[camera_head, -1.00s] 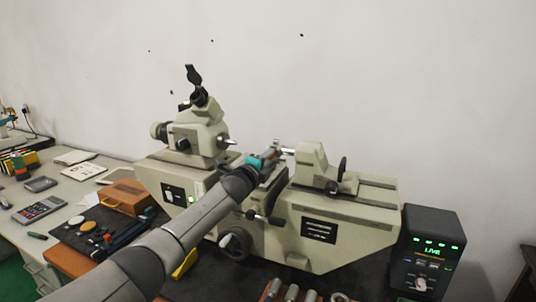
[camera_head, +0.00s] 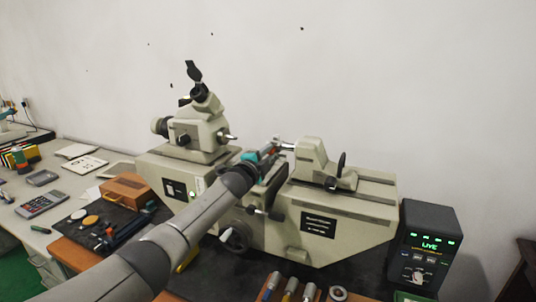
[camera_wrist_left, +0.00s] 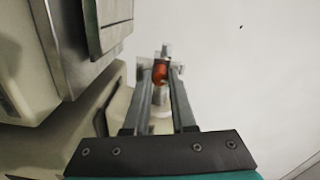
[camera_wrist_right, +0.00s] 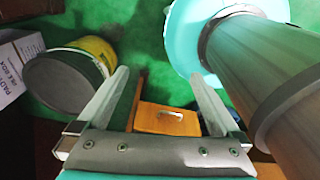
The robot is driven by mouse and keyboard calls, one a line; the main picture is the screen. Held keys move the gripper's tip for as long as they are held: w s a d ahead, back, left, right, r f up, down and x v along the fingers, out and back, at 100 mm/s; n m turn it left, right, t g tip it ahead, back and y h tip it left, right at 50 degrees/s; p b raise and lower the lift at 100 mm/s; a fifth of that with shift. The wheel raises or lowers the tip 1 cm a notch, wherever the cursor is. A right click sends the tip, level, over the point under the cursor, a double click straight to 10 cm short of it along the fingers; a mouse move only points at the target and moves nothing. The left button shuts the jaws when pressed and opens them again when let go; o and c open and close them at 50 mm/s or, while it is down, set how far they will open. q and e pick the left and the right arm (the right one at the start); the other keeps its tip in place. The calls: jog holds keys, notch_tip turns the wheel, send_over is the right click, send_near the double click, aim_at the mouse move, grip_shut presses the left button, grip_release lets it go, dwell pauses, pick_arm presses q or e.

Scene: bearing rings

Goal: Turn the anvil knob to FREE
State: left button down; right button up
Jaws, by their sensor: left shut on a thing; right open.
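The cream measuring machine (camera_head: 340,215) stands on the bench, with a microscope-like head on its left and a block with a dark handwheel on its right. My left gripper (camera_head: 274,148) reaches in between them, beside the spindle end of the right block. In the left wrist view, my left gripper (camera_wrist_left: 161,72) is shut on a small orange-red knob (camera_wrist_left: 160,74). Any marking on this knob is hidden or too small to read. My right gripper (camera_wrist_right: 161,76) is open and empty, low above an orange-brown drawer front, away from the machine.
A black control box (camera_head: 429,245) with green lit text stands at the right end. Several metal cylinders and a ring lie at the front edge. A wooden box (camera_head: 126,190), a calculator (camera_head: 42,204) and small tools lie at left.

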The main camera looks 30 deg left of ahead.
pick_arm(q)
jog(key=c, duration=0.7)
grip_release()
jog(key=shift+c, duration=0.2)
jog(key=shift+s, duration=0.15)
jog(key=shift+s+p, duration=0.3)
jog(key=shift+s, duration=1)
jog(key=s, duration=1.2)
jog(key=shift+s+d+r, duration=0.15)
jog(key=shift+d, duration=0.25)
